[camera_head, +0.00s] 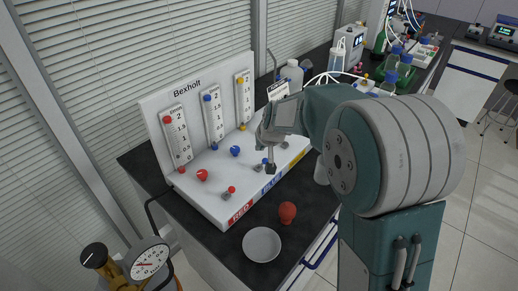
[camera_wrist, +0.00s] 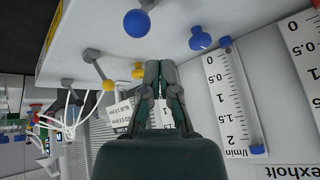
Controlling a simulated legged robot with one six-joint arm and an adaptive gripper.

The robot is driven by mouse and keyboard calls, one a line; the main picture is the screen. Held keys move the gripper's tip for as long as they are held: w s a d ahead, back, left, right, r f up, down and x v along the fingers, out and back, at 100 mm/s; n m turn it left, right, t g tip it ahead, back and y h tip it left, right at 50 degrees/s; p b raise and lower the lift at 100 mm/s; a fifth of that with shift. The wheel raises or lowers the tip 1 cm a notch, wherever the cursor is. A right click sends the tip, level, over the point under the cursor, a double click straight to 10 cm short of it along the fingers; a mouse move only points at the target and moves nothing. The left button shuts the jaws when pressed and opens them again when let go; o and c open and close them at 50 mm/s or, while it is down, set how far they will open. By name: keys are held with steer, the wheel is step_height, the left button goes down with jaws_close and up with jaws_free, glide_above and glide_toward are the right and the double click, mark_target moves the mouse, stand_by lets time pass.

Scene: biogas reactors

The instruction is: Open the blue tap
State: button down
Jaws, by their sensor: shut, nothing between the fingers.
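The white Bexholt panel (camera_head: 205,92) has a sloping white base with red, blue and yellow fittings. A round blue handle on a grey stem (camera_wrist: 137,22) shows at the top of the wrist view, just left of my fingertips. A second blue knob (camera_wrist: 200,40) sits nearer the blue-marked flow tube (camera_wrist: 230,100); in the head view this knob (camera_head: 235,150) is on the base below the tube. My gripper (camera_wrist: 160,66) is shut and empty, its fingertips apart from both blue fittings. In the head view my gripper (camera_head: 270,168) is over the front of the base, partly hiding the fittings there.
A red knob (camera_head: 202,174) and a red handle (camera_head: 231,189) stand left of my gripper. A grey plate (camera_head: 262,245) and a red object (camera_head: 287,213) lie on the black bench in front.

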steer(key=v, duration=0.9)
steer(key=shift+r, duration=0.2)
steer(key=shift+s+d, duration=0.1)
steer(key=shift+d, duration=0.05)
steer(key=s+d+r+h, duration=0.1)
steer(key=s+d, duration=0.3)
steer(key=s, duration=1)
steer(key=s+d+r+h, duration=0.1)
steer(key=s+d, duration=0.3)
steer(key=s, duration=1)
steer(key=shift+r+m, duration=0.4)
steer(key=shift+r, duration=0.1)
